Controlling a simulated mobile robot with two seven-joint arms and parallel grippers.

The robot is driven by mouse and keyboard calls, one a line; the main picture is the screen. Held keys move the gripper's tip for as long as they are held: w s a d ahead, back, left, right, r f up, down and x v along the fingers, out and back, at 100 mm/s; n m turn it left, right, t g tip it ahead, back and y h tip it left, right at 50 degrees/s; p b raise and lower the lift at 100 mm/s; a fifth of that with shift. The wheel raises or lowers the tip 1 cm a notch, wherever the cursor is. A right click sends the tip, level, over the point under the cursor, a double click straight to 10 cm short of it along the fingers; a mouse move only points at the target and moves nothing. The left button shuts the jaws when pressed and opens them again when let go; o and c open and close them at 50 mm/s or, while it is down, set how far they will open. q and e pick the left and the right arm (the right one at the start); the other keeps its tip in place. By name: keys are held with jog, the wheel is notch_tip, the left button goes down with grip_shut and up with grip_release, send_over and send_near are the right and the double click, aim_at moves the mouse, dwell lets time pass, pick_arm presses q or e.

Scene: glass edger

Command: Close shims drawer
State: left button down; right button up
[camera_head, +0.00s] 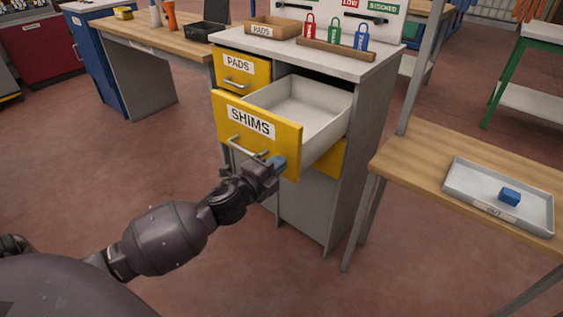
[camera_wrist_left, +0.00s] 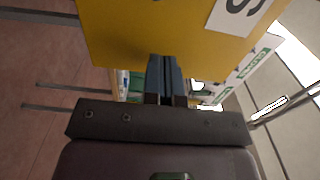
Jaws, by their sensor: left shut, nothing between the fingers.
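The shims drawer (camera_head: 287,138) is yellow-fronted with a white "SHIMS" label and stands pulled out of the grey cabinet (camera_head: 365,125). Its pale inside shows empty in the head view. A metal bar handle (camera_head: 246,147) is on its front. My left gripper (camera_head: 277,163) is at the lower right of the drawer front, beside the handle's right end. In the left wrist view the closed fingers (camera_wrist_left: 166,80) are at the edge of the yellow front (camera_wrist_left: 170,30), with nothing between them. I cannot tell if they touch it. My right gripper is not in view.
The pads drawer (camera_head: 238,72) above is closed. Padlocks and a wooden tray (camera_head: 273,27) stand on the cabinet top. A wooden table (camera_head: 415,165) at right holds a grey tray (camera_head: 457,174) with a blue block (camera_head: 510,197). Floor in front is clear.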

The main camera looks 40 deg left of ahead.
pick_arm(q)
jog(key=shift+w, duration=0.6)
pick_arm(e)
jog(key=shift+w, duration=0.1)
pick_arm(q)
jog(key=shift+w, duration=0.1)
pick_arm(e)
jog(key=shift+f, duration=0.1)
